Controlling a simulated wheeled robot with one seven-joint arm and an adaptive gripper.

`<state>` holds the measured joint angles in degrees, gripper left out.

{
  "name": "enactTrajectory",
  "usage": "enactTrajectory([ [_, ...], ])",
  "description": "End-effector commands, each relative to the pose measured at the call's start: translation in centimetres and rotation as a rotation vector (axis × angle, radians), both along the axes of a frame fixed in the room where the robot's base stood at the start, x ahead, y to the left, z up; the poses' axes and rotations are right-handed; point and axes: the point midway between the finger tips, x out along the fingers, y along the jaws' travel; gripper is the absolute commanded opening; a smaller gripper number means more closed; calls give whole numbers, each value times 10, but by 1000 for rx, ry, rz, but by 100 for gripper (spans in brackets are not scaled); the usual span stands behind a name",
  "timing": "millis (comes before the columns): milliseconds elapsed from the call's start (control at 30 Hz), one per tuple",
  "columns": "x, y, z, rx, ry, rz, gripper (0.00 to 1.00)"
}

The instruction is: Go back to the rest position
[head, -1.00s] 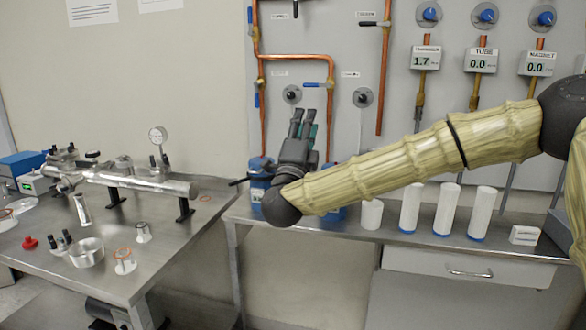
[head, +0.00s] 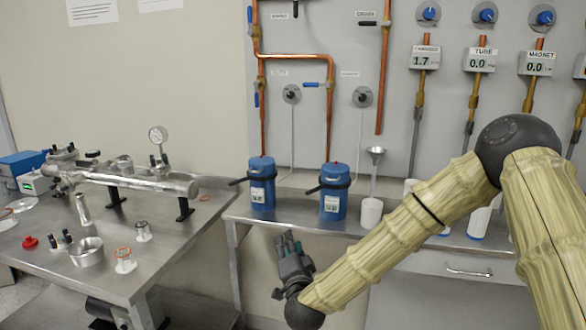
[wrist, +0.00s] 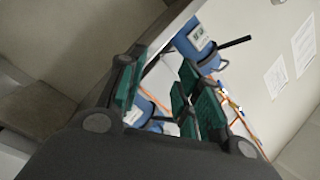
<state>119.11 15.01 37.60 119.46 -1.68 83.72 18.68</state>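My gripper (head: 290,245) is in the lower middle of the head view, in front of the back bench's front edge and below the two blue canisters. In the wrist view my gripper (wrist: 155,88) has its green-padded fingers apart with nothing between them. My arm bends down from the right to reach it. Beyond the fingers the wrist view shows a blue canister (wrist: 192,42) with a black handle, and another blue canister (wrist: 143,108) partly hidden by the fingers.
On the back bench (head: 290,215) stand two blue canisters (head: 262,190) (head: 333,200) and a white cylinder (head: 371,215) with a funnel (head: 375,153) above it. The left table (head: 180,235) holds a metal tube assembly (head: 145,182) and small parts. Floor is open between the tables.

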Motion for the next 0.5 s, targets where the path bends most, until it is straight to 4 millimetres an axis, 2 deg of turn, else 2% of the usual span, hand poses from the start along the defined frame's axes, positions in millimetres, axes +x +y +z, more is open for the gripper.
enactTrajectory([
  [33,-10,-1,-30,-42,52,21,34],
  [200,-49,-11,-119,-181,221,95,34],
  [367,-97,-28,-197,-306,384,167,34],
  [500,-145,-49,-258,-409,528,232,34],
])
